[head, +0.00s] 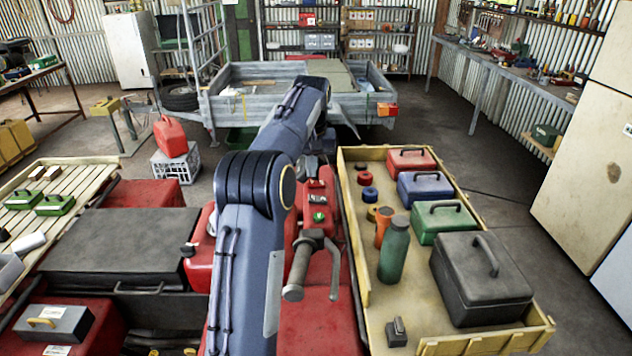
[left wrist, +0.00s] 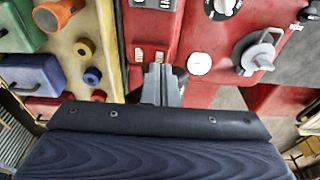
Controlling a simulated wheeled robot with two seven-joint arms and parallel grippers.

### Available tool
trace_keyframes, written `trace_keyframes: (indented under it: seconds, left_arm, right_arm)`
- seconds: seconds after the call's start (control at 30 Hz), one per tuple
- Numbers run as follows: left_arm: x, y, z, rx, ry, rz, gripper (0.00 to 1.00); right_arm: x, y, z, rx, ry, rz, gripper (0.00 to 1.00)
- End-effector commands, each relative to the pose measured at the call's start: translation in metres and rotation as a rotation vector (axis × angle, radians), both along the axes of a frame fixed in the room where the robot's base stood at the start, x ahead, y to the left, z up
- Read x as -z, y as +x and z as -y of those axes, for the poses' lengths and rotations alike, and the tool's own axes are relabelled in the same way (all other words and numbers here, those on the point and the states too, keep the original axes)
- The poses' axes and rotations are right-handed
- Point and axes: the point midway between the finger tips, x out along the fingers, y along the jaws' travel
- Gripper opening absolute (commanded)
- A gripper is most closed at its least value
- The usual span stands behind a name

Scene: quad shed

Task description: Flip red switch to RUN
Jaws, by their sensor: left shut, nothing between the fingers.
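The red control panel of the quad (head: 318,190) lies just right of my left arm in the head view, with a small red part (head: 315,184), a dark switch (head: 317,199) and a green button (head: 319,217). I cannot tell for sure which part is the red switch, and no RUN label is readable. In the left wrist view my left gripper (left wrist: 160,70) is shut and empty, its tips close to a pale-and-red switch block (left wrist: 150,55) on the red panel (left wrist: 185,40). Contact cannot be told. My right gripper is not in view.
A grey handlebar (head: 300,262) stands close beside the panel. A yellow tray (head: 455,345) with toolboxes and a green bottle (head: 394,250) lies to the right. In the left wrist view a grey knob (left wrist: 258,55) and a white round spot (left wrist: 200,64) sit right of the fingers.

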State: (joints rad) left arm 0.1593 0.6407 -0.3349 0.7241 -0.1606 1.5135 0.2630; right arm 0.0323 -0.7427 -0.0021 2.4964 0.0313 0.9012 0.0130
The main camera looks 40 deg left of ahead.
Motion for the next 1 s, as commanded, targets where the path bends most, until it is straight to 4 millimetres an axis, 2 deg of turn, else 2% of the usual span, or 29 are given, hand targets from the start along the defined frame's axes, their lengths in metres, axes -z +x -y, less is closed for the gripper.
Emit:
trace_keyframes:
  seconds: [1.0]
  left_arm:
    - [0.013,0.0,0.0,0.0,-0.001,-0.001,0.0]
  right_arm:
    - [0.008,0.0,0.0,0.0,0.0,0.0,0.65]
